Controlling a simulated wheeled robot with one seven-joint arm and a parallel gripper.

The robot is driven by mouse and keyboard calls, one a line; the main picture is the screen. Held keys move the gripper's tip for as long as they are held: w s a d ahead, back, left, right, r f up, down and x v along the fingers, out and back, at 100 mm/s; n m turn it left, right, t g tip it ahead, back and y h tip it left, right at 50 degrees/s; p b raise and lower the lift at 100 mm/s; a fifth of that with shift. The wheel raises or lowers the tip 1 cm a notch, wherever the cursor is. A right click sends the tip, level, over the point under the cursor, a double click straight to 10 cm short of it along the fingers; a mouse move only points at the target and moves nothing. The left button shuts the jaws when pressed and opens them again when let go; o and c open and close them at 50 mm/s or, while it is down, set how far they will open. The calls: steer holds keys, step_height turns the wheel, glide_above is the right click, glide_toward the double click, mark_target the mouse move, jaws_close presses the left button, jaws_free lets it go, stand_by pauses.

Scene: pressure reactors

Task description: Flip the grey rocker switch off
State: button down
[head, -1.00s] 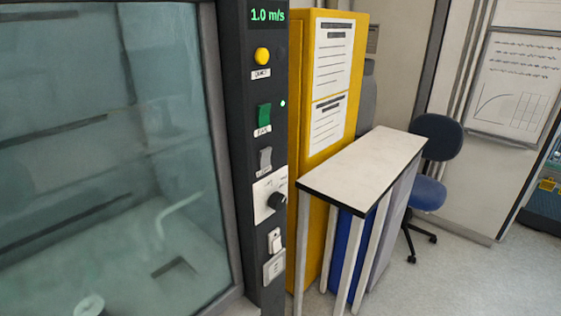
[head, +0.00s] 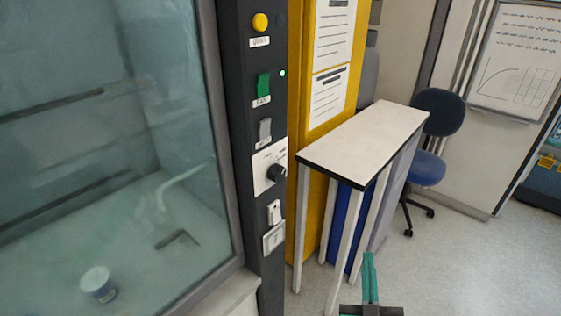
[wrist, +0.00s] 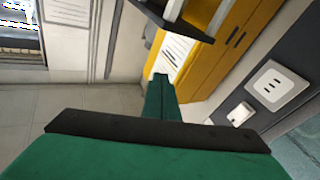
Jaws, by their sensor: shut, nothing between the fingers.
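The grey rocker switch (head: 265,131) sits on the dark control column (head: 243,150) beside the glass-fronted cabinet in the head view, below a green rocker switch (head: 263,88) and above a black knob (head: 276,173). Its label is too small to read surely. My gripper (head: 369,278), with green fingers, is at the bottom of the head view, low and to the right of the column, apart from the switch. It is shut and empty. In the wrist view the shut fingers (wrist: 160,95) point toward the floor and yellow cabinet; the grey switch does not show there.
A yellow round button (head: 261,22) is at the column's top. A white switch (head: 274,212) and socket (head: 273,238) are below the knob. A narrow white-topped table (head: 365,140) stands right of the column, before a yellow cabinet (head: 299,110). A blue chair (head: 436,112) is behind.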

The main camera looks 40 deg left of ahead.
mark_target(266, 125)
steer(key=a+r+n+g+y, duration=0.2)
steer(key=r+n+g+y, duration=0.15)
steer(key=r+n, duration=0.35)
steer(key=s+a+r+n+g+y, duration=0.1)
steer(key=a+r+n+g+y, duration=0.15)
steer(key=r+n+y, duration=0.4)
steer(key=a+r+n+g+y, duration=0.15)
steer(key=r+n+g, duration=0.3)
steer(key=r, duration=0.45)
steer(key=s+a+r+n+g+h, duration=0.1)
steer(key=s+r+n+g, duration=0.5)
steer(key=n, duration=0.3)
steer(key=shift+a+r, duration=0.3)
steer(key=shift+a, duration=0.1)
steer(key=a, duration=0.4)
steer(key=a+r, duration=0.1)
steer(key=a, duration=0.4)
steer(key=w+a, duration=0.1)
steer(key=a, duration=0.4)
steer(key=shift+r, duration=0.35)
